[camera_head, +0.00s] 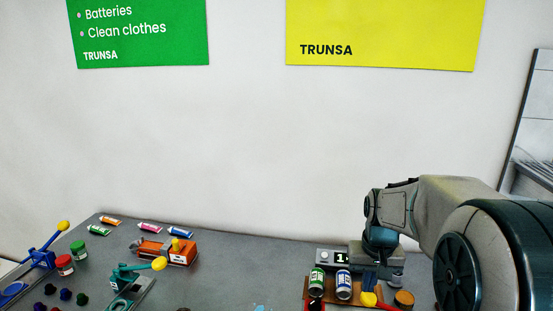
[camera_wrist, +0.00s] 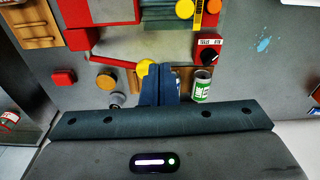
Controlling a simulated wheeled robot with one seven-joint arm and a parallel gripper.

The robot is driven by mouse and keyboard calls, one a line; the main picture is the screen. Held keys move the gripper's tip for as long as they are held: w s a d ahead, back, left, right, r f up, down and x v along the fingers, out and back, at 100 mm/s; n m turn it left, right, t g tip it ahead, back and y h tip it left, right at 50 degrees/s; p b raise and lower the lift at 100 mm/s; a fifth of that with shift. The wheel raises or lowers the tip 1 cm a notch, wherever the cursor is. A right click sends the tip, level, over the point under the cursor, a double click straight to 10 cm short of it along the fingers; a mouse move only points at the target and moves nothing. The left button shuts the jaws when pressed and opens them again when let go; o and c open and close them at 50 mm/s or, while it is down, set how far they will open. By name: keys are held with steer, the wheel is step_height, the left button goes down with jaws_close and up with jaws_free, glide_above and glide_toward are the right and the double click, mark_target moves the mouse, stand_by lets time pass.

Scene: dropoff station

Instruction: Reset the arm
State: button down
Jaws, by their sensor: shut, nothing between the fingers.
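My arm reaches in from the right in the head view, bent, with its hand pointing down over the right part of the grey table (camera_head: 240,285). My gripper (camera_head: 370,284) has its blue fingers together and empty. The fingers also show shut in the wrist view (camera_wrist: 159,72). A yellow knob (camera_head: 368,299) is right by the fingertips, and it also shows beside them in the wrist view (camera_wrist: 143,67). I cannot tell whether they touch. A green-labelled can (camera_head: 316,281) and a blue-labelled can (camera_head: 343,285) stand left of the fingers.
A scale-like box with a display (camera_head: 333,258) stands behind the cans. The wall above is clear except for signs.

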steer(key=s+a+r+t, duration=0.1)
steer(key=s+a, duration=0.2)
steer(key=s, duration=0.5)
steer(key=s+a+r+n+t, duration=0.1)
steer(key=s+a, duration=0.2)
steer(key=s, duration=0.6)
steer(key=shift+s+a+r+n, duration=0.2)
steer(key=shift+s+n, duration=0.05)
steer(key=shift+n, duration=0.05)
